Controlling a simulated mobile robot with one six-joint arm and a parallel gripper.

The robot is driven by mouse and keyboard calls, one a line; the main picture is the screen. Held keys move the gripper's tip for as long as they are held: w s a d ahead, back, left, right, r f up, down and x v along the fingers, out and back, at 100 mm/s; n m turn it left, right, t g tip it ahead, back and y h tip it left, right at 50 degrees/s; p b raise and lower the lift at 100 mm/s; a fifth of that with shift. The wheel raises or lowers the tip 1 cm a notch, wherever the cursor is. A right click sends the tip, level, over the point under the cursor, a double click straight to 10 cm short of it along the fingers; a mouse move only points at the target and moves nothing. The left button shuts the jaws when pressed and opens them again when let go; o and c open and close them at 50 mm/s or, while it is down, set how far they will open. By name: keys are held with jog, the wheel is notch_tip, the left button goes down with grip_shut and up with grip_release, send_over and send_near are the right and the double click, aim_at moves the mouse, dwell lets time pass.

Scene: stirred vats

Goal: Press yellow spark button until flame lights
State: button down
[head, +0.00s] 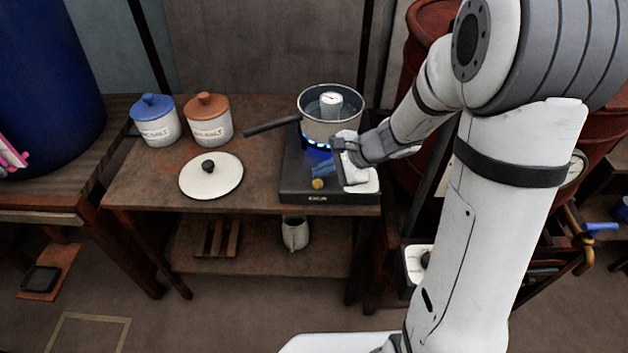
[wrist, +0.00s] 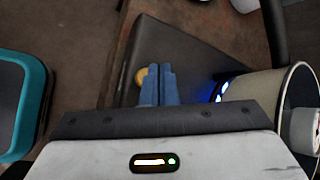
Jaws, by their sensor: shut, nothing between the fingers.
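The yellow spark button (head: 318,183) is on the front of the dark stove (head: 300,196). It also shows in the wrist view (wrist: 140,77), partly hidden behind my blue fingers. My gripper (head: 315,173) is shut and empty, with its fingertips (wrist: 158,69) beside the button. I cannot tell whether they touch it. A blue flame (head: 317,146) burns under the pot (head: 333,128), and its glow shows in the wrist view (wrist: 220,90).
The pot's handle (head: 270,127) points left. A white lid (head: 211,178) lies on the table left of the stove. A blue-lidded jar (head: 156,122) and an orange-lidded jar (head: 208,121) stand behind it. A white jug (head: 295,234) is on the lower shelf.

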aim_at(322, 185)
jog(key=shift+r+p, duration=1.65)
jog(key=shift+r, duration=0.85)
jog(key=shift+f, duration=0.1)
jog(key=s+d+r+n+h+p, duration=0.4)
jog(key=s+d+r+n, duration=0.2)
jog(key=s+r, duration=0.2)
jog(key=s+d+r+n+h+p, duration=0.4)
jog(key=s+d+r+n, duration=0.2)
jog(key=s+r, duration=0.3)
jog(key=shift+s+d+n+g+h, duration=0.15)
jog(key=shift+s+n+g+h, duration=0.25)
jog(key=shift+s, duration=0.5)
